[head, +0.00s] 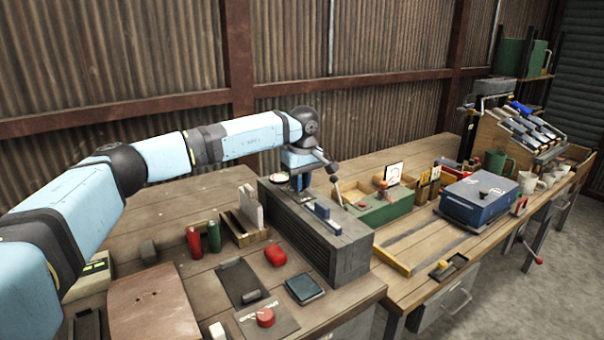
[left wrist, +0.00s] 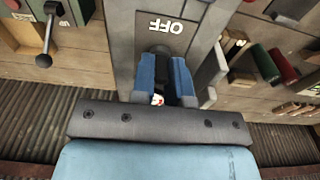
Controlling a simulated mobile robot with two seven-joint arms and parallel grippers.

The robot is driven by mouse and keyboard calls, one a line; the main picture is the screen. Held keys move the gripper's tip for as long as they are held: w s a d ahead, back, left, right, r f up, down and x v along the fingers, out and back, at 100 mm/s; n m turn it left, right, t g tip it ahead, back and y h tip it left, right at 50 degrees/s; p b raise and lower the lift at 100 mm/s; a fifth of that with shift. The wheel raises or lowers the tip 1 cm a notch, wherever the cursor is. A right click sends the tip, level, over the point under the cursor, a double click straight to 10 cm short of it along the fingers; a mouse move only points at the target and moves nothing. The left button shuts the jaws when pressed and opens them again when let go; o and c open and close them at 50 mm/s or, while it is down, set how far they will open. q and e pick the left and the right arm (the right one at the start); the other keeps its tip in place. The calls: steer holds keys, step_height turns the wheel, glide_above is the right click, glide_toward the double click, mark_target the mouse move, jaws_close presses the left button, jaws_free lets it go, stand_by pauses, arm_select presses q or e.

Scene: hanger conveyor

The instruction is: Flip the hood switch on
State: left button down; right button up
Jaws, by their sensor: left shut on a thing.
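The grey hood box (head: 345,250) stands on the workbench in the middle of the head view. In the left wrist view its grey panel (left wrist: 130,35) carries a white "OFF" label, upside down in the picture. My left gripper (head: 299,184) points down at the back part of the box top. In the left wrist view its two blue fingers (left wrist: 165,80) are shut on a dark switch lever (left wrist: 160,62) just beside the label. A small red and white spot shows between the fingers. The lever's base is partly hidden by them. My right gripper is not in view.
A lever with a dark ball knob (left wrist: 43,60) stands beside the box. Red and green cylinders, a dark board (head: 240,283) and a red button (head: 265,317) lie on the near bench.

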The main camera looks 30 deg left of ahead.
arm_select(q)
steer(key=h, duration=0.1)
steer(key=g+h+p, duration=0.1)
steer(key=a+h+p, duration=0.1)
steer(key=shift+w, duration=0.25)
steer(key=shift+w+a+f+g+h, duration=0.1)
steer(key=shift+a+g+h, duration=0.2)
steer(key=shift+h, duration=0.5)
steer(key=shift+w+a+f+g+h, duration=0.15)
steer(key=shift+g+h, duration=0.25)
steer(key=shift+h, duration=0.4)
steer(key=shift+s, duration=0.1)
steer(key=c, duration=1.1)
jaws_free()
steer(key=shift+a+r, duration=0.1)
steer(key=shift+r, duration=0.05)
steer(key=v, duration=1.3)
steer(key=shift+a+r, duration=0.15)
steer(key=shift+r, duration=0.1)
